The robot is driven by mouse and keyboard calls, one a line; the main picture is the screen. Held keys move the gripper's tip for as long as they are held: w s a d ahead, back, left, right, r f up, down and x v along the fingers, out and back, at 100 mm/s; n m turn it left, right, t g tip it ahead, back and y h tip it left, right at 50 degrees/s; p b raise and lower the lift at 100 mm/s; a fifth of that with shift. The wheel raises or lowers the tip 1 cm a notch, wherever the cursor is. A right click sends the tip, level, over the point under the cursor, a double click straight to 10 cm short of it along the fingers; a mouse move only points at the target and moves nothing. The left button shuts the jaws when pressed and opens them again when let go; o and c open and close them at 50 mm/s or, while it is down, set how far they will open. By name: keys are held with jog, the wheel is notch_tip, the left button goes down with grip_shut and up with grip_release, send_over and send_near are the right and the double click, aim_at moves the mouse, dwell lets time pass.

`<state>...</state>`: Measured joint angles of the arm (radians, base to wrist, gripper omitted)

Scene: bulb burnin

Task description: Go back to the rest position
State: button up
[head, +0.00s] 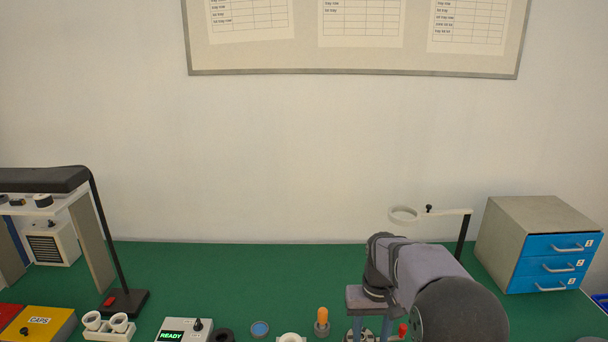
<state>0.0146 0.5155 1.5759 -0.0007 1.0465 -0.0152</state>
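My gripper (371,328) is at the lower right of the head view, pointing down with its two blue-grey fingers apart. It looks open, with nothing visible between the parts of the fingers that show. The fingertips are close to the bottom edge of the picture, by a round grey disc, and I cannot tell whether they touch it. My arm comes in from the lower right and hides part of the bench.
A blue three-drawer cabinet (548,262) and a ring on a post (404,215) stand right. An orange-topped piece (322,318), a box reading READY (172,337) and a white double holder (108,334) line the front. A black lamp (98,230) stands left. The green bench behind is clear.

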jog(key=s+f, duration=0.2)
jog(key=s, duration=2.2)
jog(key=shift+a+f, duration=0.35)
